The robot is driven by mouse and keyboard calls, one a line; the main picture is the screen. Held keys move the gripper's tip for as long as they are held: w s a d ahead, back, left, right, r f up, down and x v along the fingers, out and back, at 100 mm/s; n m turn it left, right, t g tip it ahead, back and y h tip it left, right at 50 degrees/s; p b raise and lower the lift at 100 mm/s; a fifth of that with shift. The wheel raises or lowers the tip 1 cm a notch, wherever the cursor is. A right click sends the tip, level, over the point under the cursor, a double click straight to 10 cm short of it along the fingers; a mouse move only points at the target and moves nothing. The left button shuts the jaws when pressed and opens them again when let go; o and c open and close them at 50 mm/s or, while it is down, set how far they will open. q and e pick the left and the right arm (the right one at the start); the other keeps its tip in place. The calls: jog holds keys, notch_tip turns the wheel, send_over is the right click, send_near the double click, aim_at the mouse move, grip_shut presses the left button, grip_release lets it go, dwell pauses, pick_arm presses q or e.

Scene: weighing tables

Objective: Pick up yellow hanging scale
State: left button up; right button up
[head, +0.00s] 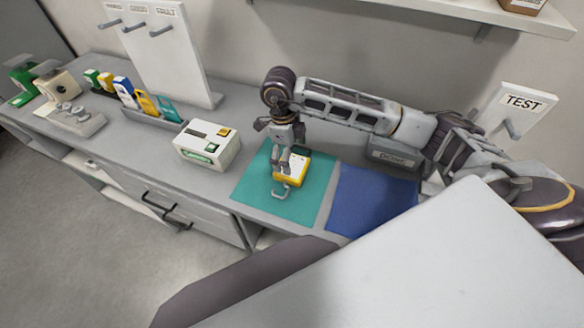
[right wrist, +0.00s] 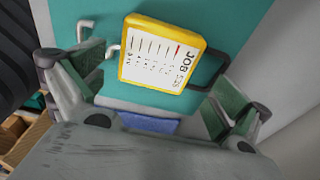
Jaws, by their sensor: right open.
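The yellow hanging scale (head: 298,170) lies on the teal mat (head: 252,188) in the head view. Its white face carries a row of marks and the word JOB in the right wrist view (right wrist: 160,56). A pale metal hook (right wrist: 84,30) is at its left there, and a dark loop (right wrist: 212,72) is at its right. My right gripper (head: 281,163) is just over the scale and hides part of it in the head view. In the right wrist view its open fingers (right wrist: 152,88) stand on either side of the scale, with nothing held. My left gripper is not in view.
A blue mat (head: 372,200) lies right of the teal one. A grey tray of coloured scales (head: 150,114), a peg board (head: 165,50) and a TEST hook stand (head: 520,104) are around the counter.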

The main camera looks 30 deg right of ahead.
aim_at(292, 165)
jog(key=shift+f, duration=0.1)
jog(key=shift+s+f+p, duration=0.25)
jog(key=shift+f+p, duration=0.25)
jog(key=shift+f, duration=2)
jog(key=c, duration=1)
jog(key=shift+r, duration=0.1)
jog(key=shift+r+b, duration=0.55)
jog(key=shift+r, duration=4.4)
